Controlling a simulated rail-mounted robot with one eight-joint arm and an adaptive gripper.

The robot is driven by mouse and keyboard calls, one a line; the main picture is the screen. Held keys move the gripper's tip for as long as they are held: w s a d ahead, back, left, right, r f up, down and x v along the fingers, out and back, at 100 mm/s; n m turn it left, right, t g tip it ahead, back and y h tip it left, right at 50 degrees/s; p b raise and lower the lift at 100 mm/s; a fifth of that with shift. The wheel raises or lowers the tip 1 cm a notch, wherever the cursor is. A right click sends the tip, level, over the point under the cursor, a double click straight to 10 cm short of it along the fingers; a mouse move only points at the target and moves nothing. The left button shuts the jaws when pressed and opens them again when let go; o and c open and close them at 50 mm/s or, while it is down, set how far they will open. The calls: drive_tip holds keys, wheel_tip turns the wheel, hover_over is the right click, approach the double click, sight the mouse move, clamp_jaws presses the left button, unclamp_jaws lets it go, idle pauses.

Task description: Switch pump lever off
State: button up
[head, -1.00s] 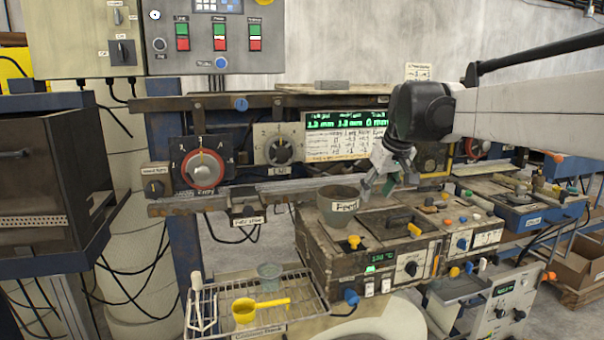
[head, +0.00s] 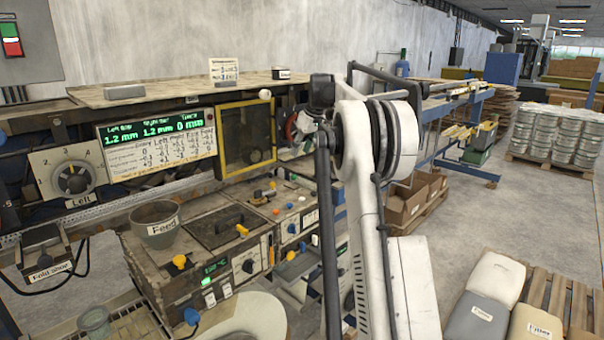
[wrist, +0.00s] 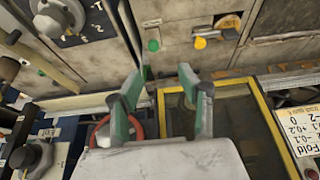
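No control with a readable pump label shows, so I cannot tell which one is the pump lever. In the wrist view my gripper (wrist: 166,72) is open, its two green fingers apart with nothing between them. A red-rimmed dial (wrist: 104,132) is by the left finger, and a yellow-framed window (wrist: 235,118) lies below and right.
The grey Feed pot (head: 156,224) stands on the front box. The display board (head: 158,140) and the Left dial (head: 74,181) are behind it. Boxes (head: 408,204) and sacks (head: 497,280) stand at the right. The floor between the sacks and the drums is clear.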

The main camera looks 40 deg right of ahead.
sight(294, 178)
drive_tip(key=x, duration=0.4)
drive_tip(key=d+x, duration=0.1)
drive_tip(key=x, duration=0.4)
drive_tip(key=p+x, duration=0.1)
drive_tip(key=x, duration=0.4)
drive_tip(key=shift+s+d, duration=0.15)
drive_tip(key=shift+d, duration=0.05)
clamp_jaws()
